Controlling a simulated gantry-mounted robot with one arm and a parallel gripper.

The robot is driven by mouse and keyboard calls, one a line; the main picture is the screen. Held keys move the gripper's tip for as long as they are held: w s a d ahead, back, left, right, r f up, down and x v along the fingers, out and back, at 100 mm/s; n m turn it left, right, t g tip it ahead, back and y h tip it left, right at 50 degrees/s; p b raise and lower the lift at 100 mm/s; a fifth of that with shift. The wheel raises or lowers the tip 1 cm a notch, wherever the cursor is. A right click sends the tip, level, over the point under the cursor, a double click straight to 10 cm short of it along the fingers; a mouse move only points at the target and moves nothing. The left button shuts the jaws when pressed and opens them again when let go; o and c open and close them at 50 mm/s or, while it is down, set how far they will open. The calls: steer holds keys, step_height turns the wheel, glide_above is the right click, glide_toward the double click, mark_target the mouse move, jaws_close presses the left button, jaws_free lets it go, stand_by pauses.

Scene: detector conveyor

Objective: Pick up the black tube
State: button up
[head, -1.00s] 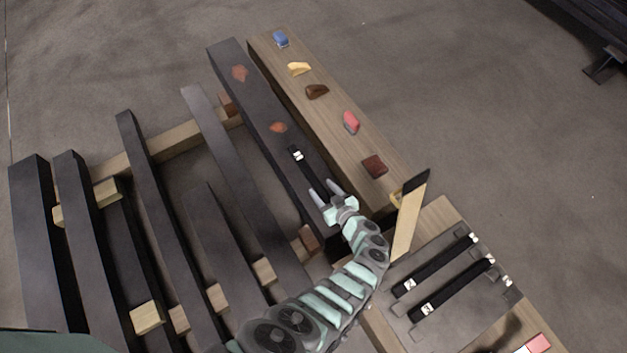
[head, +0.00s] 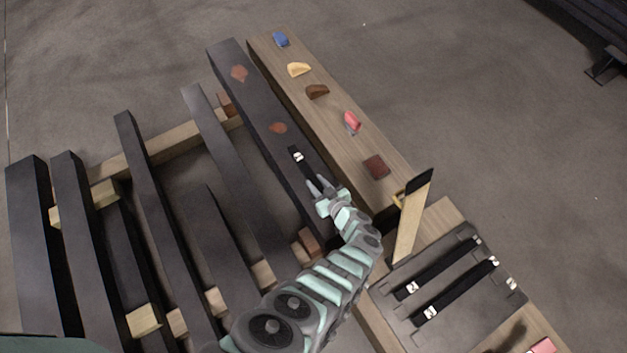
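A black tube with a white band (head: 298,157) near its far end lies on the dark beam (head: 262,105). My gripper (head: 320,184) is over the near part of the tube, its two fingers pointing up the beam and spread apart. The near end of the tube is hidden by my gripper. I cannot tell whether the fingers touch the tube. Two more black tubes, the left one (head: 440,268) and the right one (head: 465,288), with white ends, lie in a grey tray (head: 400,318) at the lower right.
A wooden beam (head: 335,120) beside the dark one carries several small coloured pieces. An upright wooden post with a black top (head: 410,222) stands right of my arm. Several dark slats (head: 165,190) with gaps lie to the left. A pink block (head: 543,346) sits at the lower right.

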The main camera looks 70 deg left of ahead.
jaws_close()
stand_by(0.9)
